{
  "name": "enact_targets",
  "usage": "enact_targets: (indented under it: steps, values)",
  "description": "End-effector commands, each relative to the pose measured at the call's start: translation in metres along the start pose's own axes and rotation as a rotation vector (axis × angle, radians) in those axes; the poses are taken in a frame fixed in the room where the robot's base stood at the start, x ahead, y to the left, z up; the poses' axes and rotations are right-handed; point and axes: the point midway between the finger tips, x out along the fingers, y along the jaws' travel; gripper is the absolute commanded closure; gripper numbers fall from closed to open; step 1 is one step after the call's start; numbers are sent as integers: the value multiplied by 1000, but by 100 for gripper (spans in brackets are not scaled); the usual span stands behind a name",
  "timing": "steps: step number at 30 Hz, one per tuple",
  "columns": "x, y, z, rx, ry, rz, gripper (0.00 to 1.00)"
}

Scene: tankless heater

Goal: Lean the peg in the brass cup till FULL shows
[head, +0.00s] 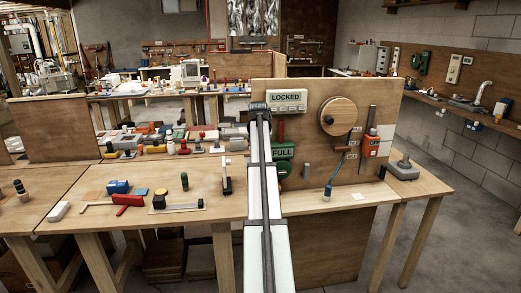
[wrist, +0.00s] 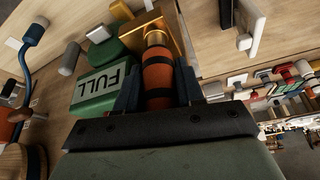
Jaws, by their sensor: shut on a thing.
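My gripper (wrist: 157,84) is shut on the peg (wrist: 158,72), an orange-brown cylinder with dark bands, with a blue-grey finger on each side. In the wrist view the peg's far end meets the brass cup (wrist: 174,34); how deep it sits, and its exact lean, I cannot tell. Beside it is a green housing (wrist: 92,93) with a pale plate (wrist: 101,83) reading FULL. The same FULL plate (head: 283,153) shows in the head view, just right of my arm. There my arm hides the cup, the peg and my fingertips.
A LOCKED sign (head: 286,97) is on the upright board above the FULL plate. A round wooden disc (head: 340,116), an orange-red slider (head: 371,146) and a blue-handled lever (head: 328,190) are to the right.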

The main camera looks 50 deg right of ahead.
Motion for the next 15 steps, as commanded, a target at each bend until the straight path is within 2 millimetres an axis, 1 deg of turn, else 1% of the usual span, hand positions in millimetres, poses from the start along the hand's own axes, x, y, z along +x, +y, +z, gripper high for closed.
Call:
enact_targets:
  steps: [5, 15]
  values:
    - [-4, 0, -2, 0, 1, 0, 100]
    - [-24, 0, -10, 0, 0, 0, 100]
